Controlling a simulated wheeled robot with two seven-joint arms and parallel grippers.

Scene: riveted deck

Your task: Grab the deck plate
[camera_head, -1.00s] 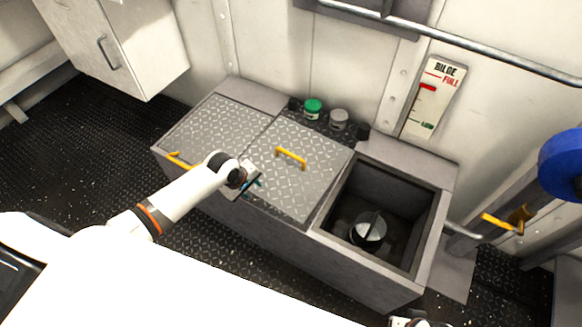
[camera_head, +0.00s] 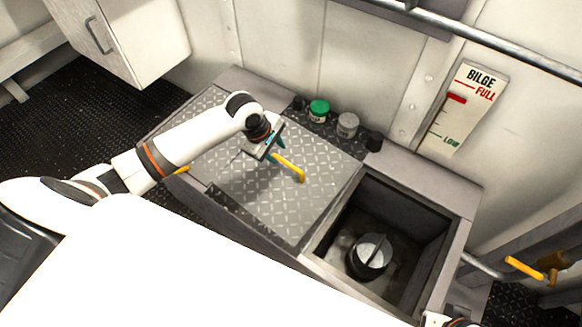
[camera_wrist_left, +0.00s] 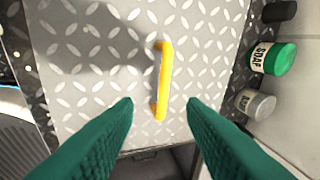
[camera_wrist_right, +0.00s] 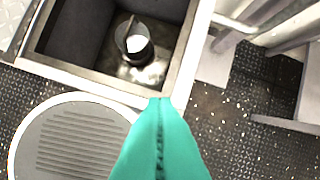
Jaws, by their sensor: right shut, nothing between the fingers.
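The deck plate (camera_head: 262,197) is grey diamond tread with a yellow handle (camera_head: 290,168). It lies flat beside the open bilge well. My left gripper (camera_head: 273,148) is above the plate, close to the far-left end of the handle. In the left wrist view its teal fingers (camera_wrist_left: 160,108) are spread apart, with the handle (camera_wrist_left: 163,80) lying between and ahead of them, apart from both. My right gripper (camera_wrist_right: 160,105) has its teal fingers pressed together and empty, in front of the well. In the head view only a bit of the right arm shows at the bottom edge.
The open well (camera_head: 322,240) holds a dark cylinder with a pale top (camera_head: 372,250). A second plate with a yellow handle lies left, partly behind my arm.

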